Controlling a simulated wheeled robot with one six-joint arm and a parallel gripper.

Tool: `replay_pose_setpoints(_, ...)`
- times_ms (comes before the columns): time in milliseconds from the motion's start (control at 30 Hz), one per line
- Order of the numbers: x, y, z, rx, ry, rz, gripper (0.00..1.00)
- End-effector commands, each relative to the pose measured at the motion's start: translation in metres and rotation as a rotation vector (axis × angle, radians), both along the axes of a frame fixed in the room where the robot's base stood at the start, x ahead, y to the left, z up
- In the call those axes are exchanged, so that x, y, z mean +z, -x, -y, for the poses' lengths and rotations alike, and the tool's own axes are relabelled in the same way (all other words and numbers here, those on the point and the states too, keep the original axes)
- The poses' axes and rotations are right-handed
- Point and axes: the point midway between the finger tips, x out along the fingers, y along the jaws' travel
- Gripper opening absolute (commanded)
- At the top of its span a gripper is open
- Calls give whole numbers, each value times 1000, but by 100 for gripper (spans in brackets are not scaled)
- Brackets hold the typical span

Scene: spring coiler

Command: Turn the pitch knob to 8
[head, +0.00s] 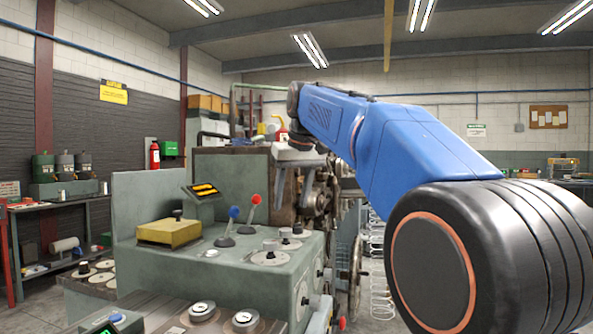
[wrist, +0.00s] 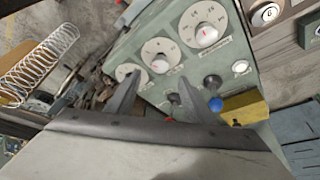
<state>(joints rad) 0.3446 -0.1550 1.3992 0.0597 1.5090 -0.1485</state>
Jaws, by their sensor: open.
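The green-grey control panel (head: 215,275) carries several round dials. The labels are too small to read, so I cannot tell which is the pitch knob. My gripper (wrist: 158,85) is open and empty, its fingers over the panel near the second and third dials. In the head view my gripper (head: 292,178) hangs above the panel's back edge.
A blue-knobbed lever (head: 231,222) and a red-knobbed lever (head: 254,211) stand up from the panel. A yellow block (head: 168,232) sits to their left, near a tilted display (head: 202,191). A wire coil spring (wrist: 45,60) is left in the wrist view.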

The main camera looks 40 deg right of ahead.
Motion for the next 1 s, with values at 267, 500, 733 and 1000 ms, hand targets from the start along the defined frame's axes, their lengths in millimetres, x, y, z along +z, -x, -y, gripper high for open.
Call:
replay_pose_setpoints(267, 51, 20, -4, 0, 0, 2, 48)
replay_pose_setpoints(500, 76, 31, -6, 0, 0, 0, 48)
replay_pose_setpoints(733, 81, 33, -7, 0, -1, -1, 48)
replay_pose_setpoints(1000, 81, 33, -7, 0, 0, -1, 48)
